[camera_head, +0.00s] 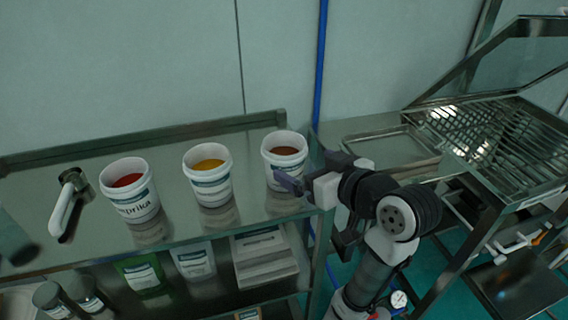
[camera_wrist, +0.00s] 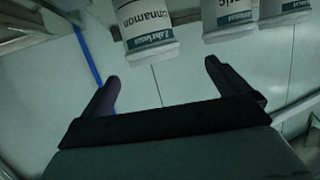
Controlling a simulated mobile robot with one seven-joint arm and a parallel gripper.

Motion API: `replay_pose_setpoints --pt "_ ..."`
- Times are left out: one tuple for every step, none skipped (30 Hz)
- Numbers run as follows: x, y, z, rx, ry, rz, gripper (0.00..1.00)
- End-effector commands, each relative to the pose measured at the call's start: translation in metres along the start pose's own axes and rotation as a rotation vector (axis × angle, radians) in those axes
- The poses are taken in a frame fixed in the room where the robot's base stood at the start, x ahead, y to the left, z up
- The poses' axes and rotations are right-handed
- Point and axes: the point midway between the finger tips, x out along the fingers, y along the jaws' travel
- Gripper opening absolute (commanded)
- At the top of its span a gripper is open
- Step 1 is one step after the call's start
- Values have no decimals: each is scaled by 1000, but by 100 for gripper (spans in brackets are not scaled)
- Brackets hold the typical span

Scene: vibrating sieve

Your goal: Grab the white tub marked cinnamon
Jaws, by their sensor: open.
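The white tub marked cinnamon (camera_head: 284,164) holds brown powder and stands upright at the right end of the shelf top. In the wrist view this cinnamon tub (camera_wrist: 148,32) appears upside down, its label readable, ahead of the fingers and between their lines. My gripper (camera_head: 313,172) is at the tub's right front side, fingers apart. In the wrist view my gripper (camera_wrist: 162,73) is open with nothing between its fingers, and a gap shows between the fingertips and the tub. In the head view one finger covers the tub's lower right part.
Two other white tubs stand left of it: one with yellow powder (camera_head: 209,178) and one marked paprika (camera_head: 130,192). A white-handled tool (camera_head: 66,205) lies at far left. A metal sieve machine (camera_head: 490,150) stands at right. A blue pipe (camera_head: 320,75) runs up the wall behind.

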Motion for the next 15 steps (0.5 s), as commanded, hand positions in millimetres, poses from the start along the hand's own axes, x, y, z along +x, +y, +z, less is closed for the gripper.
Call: replay_pose_setpoints --pt "-10 6 10 6 -32 5 100" --pt "-15 8 15 8 -48 4 100" --pt "-19 10 20 10 -65 4 100" --pt "-21 11 23 10 -75 2 100" --pt "-22 11 25 11 -81 0 100" --pt "-21 11 27 11 -87 -2 100" --pt "-19 11 28 11 -89 -3 100" --pt "-16 11 29 11 -90 -3 100" --pt "-12 11 30 10 -90 -5 100" --pt "-8 11 30 10 -90 -5 100" --pt "-4 10 30 9 -90 -6 100" --pt "1 10 31 9 -90 -6 100" --pt "5 10 31 11 -90 -6 100" --pt "9 10 32 11 -90 -7 100" --pt "17 10 32 11 -89 -8 100"
